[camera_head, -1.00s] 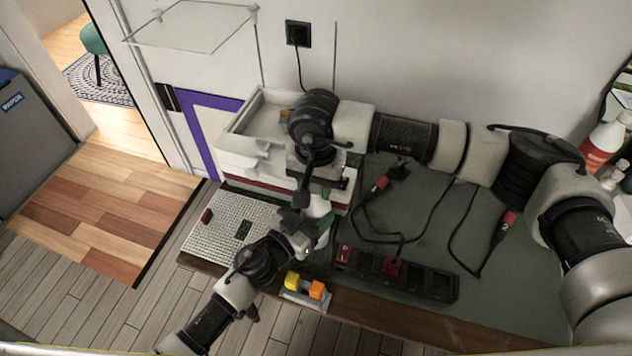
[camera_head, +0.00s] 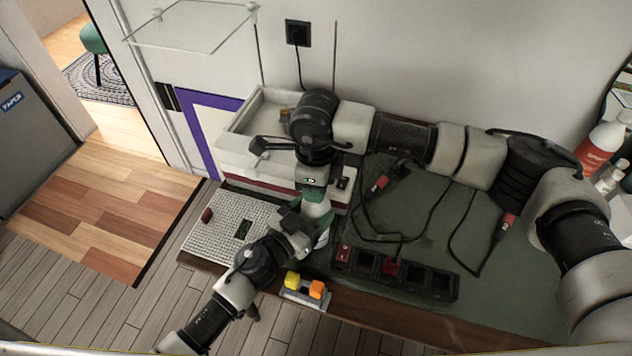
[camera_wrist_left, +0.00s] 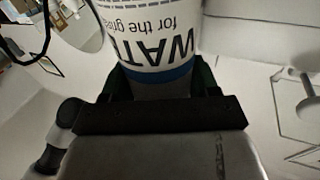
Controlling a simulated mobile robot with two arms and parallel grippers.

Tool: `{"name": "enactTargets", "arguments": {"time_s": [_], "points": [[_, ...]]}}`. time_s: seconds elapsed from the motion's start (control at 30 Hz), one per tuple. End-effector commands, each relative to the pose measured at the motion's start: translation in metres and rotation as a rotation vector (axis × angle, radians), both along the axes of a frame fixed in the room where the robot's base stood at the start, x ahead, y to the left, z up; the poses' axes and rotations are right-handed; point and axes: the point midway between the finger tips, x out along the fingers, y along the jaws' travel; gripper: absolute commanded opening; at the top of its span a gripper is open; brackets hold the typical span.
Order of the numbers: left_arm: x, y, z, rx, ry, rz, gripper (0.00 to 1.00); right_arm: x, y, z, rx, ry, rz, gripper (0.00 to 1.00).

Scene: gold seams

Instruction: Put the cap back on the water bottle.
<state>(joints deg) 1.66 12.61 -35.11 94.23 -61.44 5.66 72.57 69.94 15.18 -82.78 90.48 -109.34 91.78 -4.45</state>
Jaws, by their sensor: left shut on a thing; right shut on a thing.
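The water bottle (camera_wrist_left: 152,35) is white with dark lettering and a blue band, and fills the top of the left wrist view. In the head view only a pale part of the bottle (camera_head: 317,211) shows between my two grippers. My left gripper (camera_head: 318,232) comes from the lower left and is shut around the bottle; its green fingers flank it in the wrist view (camera_wrist_left: 163,82). My right gripper (camera_head: 316,195) points down directly above the bottle, shut. The cap is hidden at its fingertips, and I cannot tell whether it touches the bottle's neck.
A white perforated board (camera_head: 218,222) lies left of the grippers. A white open-topped box (camera_head: 240,150) stands behind. A black compartment tray (camera_head: 420,282), loose black cables (camera_head: 440,215) and a holder with yellow and orange blocks (camera_head: 305,291) lie nearby. The green mat at right has bare room.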

Motion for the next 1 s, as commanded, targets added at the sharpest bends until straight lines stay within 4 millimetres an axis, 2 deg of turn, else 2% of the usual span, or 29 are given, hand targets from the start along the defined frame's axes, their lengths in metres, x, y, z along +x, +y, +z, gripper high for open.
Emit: {"name": "enactTargets", "arguments": {"time_s": [0.5,0.6,0.73,0.77,0.93,1.0], "points": [[-0.0004,-0.0005,0.0,0.001,-0.001,-0.001,0.0,0.0002,0.0001,-0.0006,0.0,0.001,-1.104,0.06],[-0.0005,-0.0005,0.0,0.001,-0.001,-0.002,0.0,0.0003,0.0,-0.0007,0.001,0.001,-1.252,0.06],[-0.0005,-0.0005,0.0,0.001,-0.001,-0.002,0.0,0.0005,-0.0001,-0.0005,0.001,0.0,-1.238,0.06],[-0.0005,-0.0005,0.0,0.001,-0.001,-0.002,0.0,0.0005,-0.0001,-0.0005,0.001,0.0,-1.237,0.36],[-0.0005,-0.0005,0.0,0.0,0.0,-0.002,0.0,0.0004,-0.0001,-0.0006,0.001,0.0,-1.236,0.62],[-0.0004,-0.0005,-0.0001,0.0,0.0,-0.001,0.0,0.0004,-0.0001,-0.0006,0.0,0.0,-1.235,0.64]]}}
